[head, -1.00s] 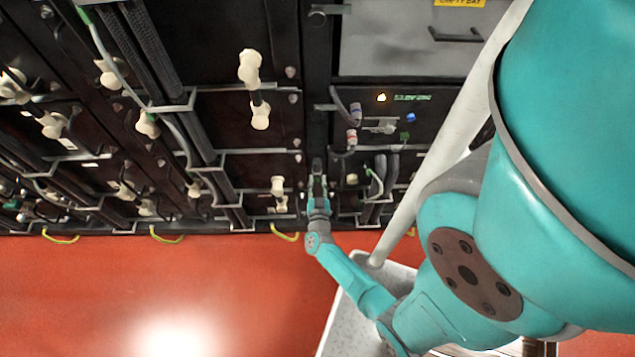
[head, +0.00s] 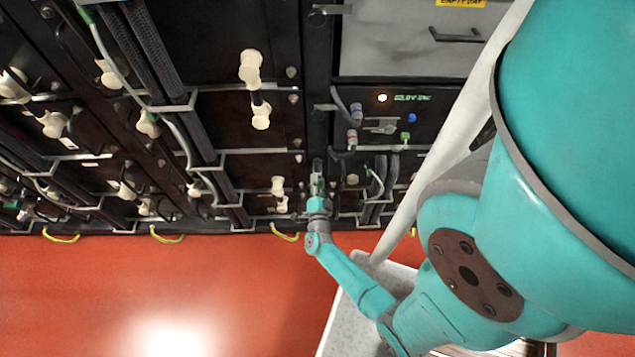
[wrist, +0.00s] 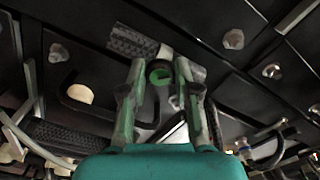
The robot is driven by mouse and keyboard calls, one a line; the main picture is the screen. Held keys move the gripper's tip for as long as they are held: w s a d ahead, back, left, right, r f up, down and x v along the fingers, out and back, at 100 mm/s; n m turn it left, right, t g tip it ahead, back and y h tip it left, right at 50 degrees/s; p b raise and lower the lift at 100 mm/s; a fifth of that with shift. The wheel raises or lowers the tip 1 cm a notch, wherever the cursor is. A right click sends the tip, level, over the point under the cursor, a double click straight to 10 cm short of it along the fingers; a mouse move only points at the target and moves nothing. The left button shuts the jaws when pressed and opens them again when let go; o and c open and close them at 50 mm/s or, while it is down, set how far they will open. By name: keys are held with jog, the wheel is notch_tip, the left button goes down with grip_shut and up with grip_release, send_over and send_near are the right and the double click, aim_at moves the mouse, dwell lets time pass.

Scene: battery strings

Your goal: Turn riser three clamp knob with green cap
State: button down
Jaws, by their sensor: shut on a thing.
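In the wrist view a small round knob with a green cap (wrist: 160,74) sits between the fingertips of my gripper (wrist: 160,68). Both fingers are closed on its sides. In the head view my gripper (head: 317,183) is small, up against the dark rack near its lower edge, and the knob there is hidden or too small to make out. I cannot read which riser this is.
A braided black cable (wrist: 132,42) runs close behind the fingertips. Pale connectors (head: 278,186) stand left of my gripper. Yellow loops (head: 285,231) hang at the rack's lower edge, over open red floor (head: 100,290).

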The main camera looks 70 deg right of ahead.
jog(key=shift+m, duration=4.3)
jog(key=c, duration=0.8)
grip_release()
jog(key=shift+c, duration=0.2)
jog(key=v, duration=1.2)
